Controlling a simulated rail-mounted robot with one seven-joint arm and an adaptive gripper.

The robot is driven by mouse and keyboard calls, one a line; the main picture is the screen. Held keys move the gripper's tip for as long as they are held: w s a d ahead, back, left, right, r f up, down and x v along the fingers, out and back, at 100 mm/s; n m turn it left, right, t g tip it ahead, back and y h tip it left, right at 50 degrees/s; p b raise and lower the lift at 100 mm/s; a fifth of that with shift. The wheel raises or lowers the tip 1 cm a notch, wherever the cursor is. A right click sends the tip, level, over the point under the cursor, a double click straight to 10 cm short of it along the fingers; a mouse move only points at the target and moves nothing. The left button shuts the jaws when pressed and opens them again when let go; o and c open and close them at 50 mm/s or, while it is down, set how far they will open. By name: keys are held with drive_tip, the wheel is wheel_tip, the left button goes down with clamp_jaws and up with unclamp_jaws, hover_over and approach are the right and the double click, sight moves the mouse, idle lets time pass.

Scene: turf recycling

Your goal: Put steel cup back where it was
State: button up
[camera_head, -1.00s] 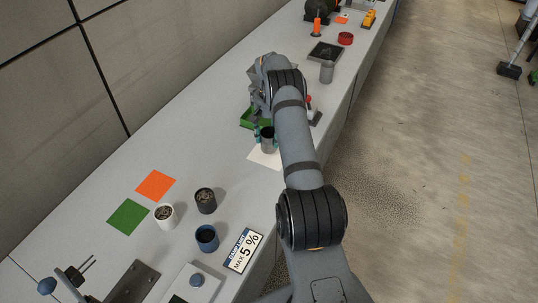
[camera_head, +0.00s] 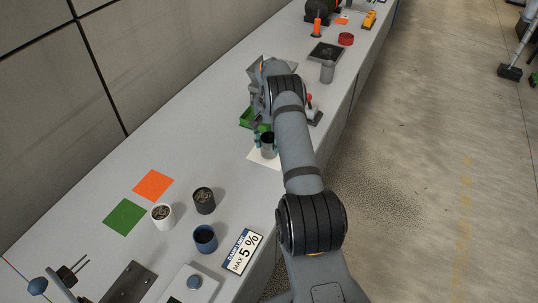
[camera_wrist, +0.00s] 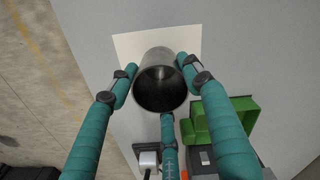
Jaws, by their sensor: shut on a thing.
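The steel cup (camera_wrist: 160,88) is dark grey, open-topped and empty as far as I can see into it. My gripper (camera_wrist: 158,78) has teal fingers shut around it, two at its sides and one near its rim at the bottom of the wrist view. In the head view the cup (camera_head: 268,144) stands roughly upright over a white sheet (camera_head: 257,159). The sheet also shows behind the cup in the wrist view (camera_wrist: 128,47). I cannot tell whether the cup's base touches the sheet. My arm hides part of this area in the head view.
A green bin (camera_head: 247,118) stands close beside my gripper. A grey cylinder (camera_head: 327,72) and a dark tray (camera_head: 325,53) stand farther along the bench. White (camera_head: 162,216), dark (camera_head: 204,200) and blue (camera_head: 205,239) cups stand nearer. Bare bench lies left of the sheet.

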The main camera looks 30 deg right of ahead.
drive_tip(key=shift+f+b, duration=0.3)
drive_tip(key=o, duration=1.3)
drive_tip(key=o, duration=0.3)
drive_tip(key=shift+r, duration=0.1)
wheel_tip(320, 180, up, 12)
drive_tip(key=shift+f, duration=0.1)
drive_tip(key=shift+f, duration=0.15)
idle(0.3)
wheel_tip(320, 180, down, 12)
drive_tip(key=shift+r, duration=0.2)
drive_tip(key=shift+r+p, duration=0.25)
drive_tip(key=shift+p, duration=0.05)
